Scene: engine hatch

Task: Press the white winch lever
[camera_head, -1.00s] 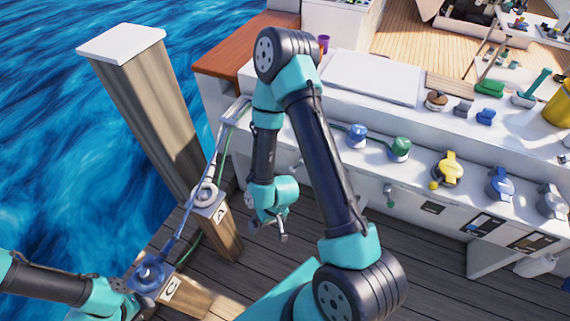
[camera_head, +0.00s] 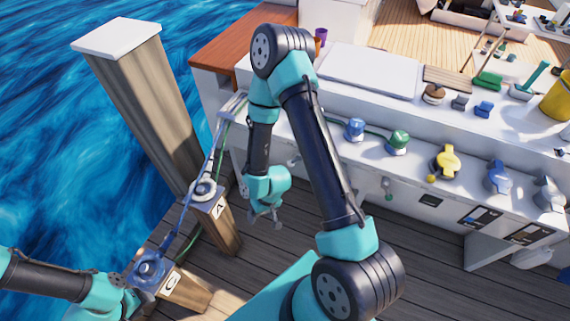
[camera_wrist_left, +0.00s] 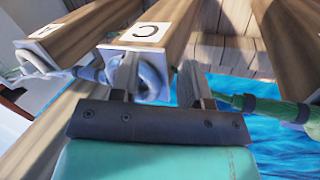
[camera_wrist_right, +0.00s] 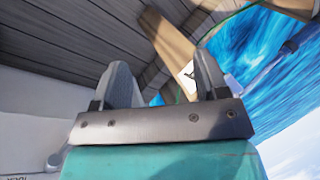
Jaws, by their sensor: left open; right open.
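A small pale lever-like fitting (camera_head: 293,161) sticks out of the white hull side beside my right forearm; it may be the white winch lever, but it is too small to be sure. My right gripper (camera_head: 266,217) is open and empty, below and left of that fitting, apart from it. In the right wrist view its jaws (camera_wrist_right: 163,80) point over the deck, and a pale fitting (camera_wrist_right: 56,158) shows on the white panel at lower left. My left gripper (camera_head: 132,302) is open beside the blue ring fitting (camera_head: 149,270) on post C, which also shows between its jaws in the left wrist view (camera_wrist_left: 153,77).
Post A (camera_head: 217,222) stands left of my right gripper, with a blue rope running between the posts. Several coloured winches, including a yellow one (camera_head: 447,162) and a grey-white one (camera_head: 549,195), line the boat's side ledge. Dark deck planks (camera_head: 430,285) are clear at lower right.

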